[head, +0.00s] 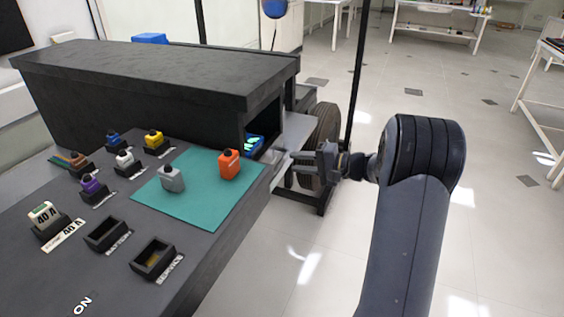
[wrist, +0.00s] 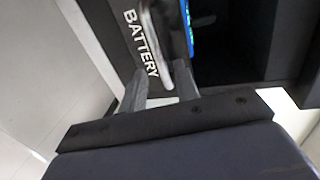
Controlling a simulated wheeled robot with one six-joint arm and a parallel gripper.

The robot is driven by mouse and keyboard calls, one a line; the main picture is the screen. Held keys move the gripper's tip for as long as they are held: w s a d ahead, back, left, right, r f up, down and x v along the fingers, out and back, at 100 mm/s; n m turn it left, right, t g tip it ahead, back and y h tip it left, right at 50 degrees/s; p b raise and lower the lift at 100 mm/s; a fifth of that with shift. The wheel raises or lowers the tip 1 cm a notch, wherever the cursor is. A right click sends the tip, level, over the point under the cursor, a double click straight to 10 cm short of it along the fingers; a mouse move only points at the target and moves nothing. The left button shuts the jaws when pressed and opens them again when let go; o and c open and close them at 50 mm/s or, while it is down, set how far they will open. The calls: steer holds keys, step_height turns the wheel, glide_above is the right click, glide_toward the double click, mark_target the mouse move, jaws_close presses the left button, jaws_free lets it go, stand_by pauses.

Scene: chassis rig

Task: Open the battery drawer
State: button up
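The battery drawer's front (wrist: 125,45), lettered BATTERY, is in the wrist view, with a pale bar handle (wrist: 152,35) along it. In the head view the drawer (head: 292,139) shows as a grey panel standing out at the right end of the dark chassis housing. A blue part (wrist: 188,28) shows behind the front, as does a blue-green part (head: 254,145) in the housing opening. My gripper (wrist: 160,84) is open, its fingers either side of the handle's near end. A gap shows by the left finger; contact at the right finger is unclear. In the head view my gripper (head: 296,165) is at the drawer.
The dark bench (head: 195,255) carries a teal mat (head: 205,200) with an orange block (head: 229,164) and a grey block (head: 171,179). Several coloured blocks stand in holders to the left. A wheel (head: 325,125) and a thin black post (head: 357,75) are near my gripper.

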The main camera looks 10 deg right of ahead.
mark_target(284, 161)
steer(key=x, duration=0.5)
steer(key=shift+w+a+f+b, duration=0.1)
steer(key=shift+w+a+b, duration=0.1)
steer(key=shift+a+b, duration=0.15)
steer(key=shift+c, duration=0.3)
jaws_close()
